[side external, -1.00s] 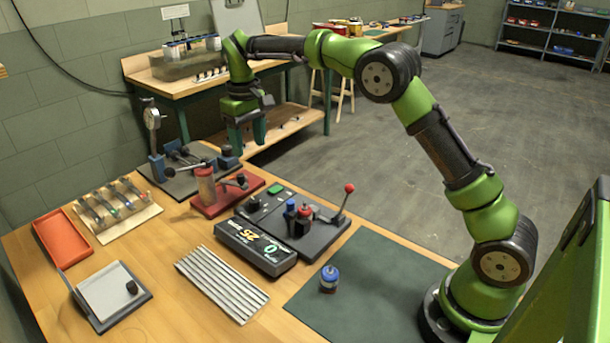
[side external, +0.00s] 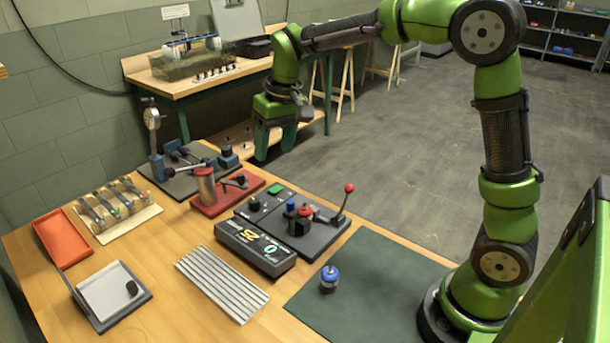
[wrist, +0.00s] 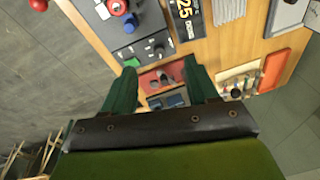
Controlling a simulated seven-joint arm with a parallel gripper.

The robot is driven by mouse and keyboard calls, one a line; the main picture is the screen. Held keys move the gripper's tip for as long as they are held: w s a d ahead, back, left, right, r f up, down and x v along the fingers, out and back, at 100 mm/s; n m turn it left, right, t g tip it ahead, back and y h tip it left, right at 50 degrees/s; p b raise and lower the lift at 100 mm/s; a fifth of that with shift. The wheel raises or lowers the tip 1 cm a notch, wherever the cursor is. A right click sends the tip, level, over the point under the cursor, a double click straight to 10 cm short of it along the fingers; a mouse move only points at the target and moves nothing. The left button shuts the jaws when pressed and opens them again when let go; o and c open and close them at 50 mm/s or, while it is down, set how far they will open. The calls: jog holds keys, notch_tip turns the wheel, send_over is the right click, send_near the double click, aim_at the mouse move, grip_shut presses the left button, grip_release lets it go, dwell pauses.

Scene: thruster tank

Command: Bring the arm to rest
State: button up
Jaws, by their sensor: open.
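My gripper (side external: 274,150) hangs above the far edge of the wooden workbench, fingers pointing down. Its two green fingers are apart with nothing between them. In the wrist view, the open gripper (wrist: 163,88) has the red-based fixture (wrist: 163,78) showing far below between its fingers. My arm is raised and bent, clear of everything on the bench. The red-based fixture with a metal cylinder (side external: 206,186) stands just left of and below the gripper.
A dark control unit (side external: 310,225) with a red-knobbed lever and a display box (side external: 256,247) stand mid-bench. A blue-topped part (side external: 329,278) stands on the green mat (side external: 375,275). A ribbed rack (side external: 222,283), white-topped tray (side external: 108,293) and red tray (side external: 62,238) lie left. A second table (side external: 190,82) stands behind.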

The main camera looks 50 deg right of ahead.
jog(key=s+r+m+t, duration=0.1)
jog(key=s+t, duration=0.1)
jog(key=s, duration=0.8)
jog(key=s+a+r+t+y, duration=0.1)
jog(key=s+r+t, duration=0.1)
jog(key=s, duration=0.9)
jog(key=shift+a+m+t, duration=0.15)
jog(key=shift+m+t, duration=0.25)
jog(key=shift+t, duration=0.2)
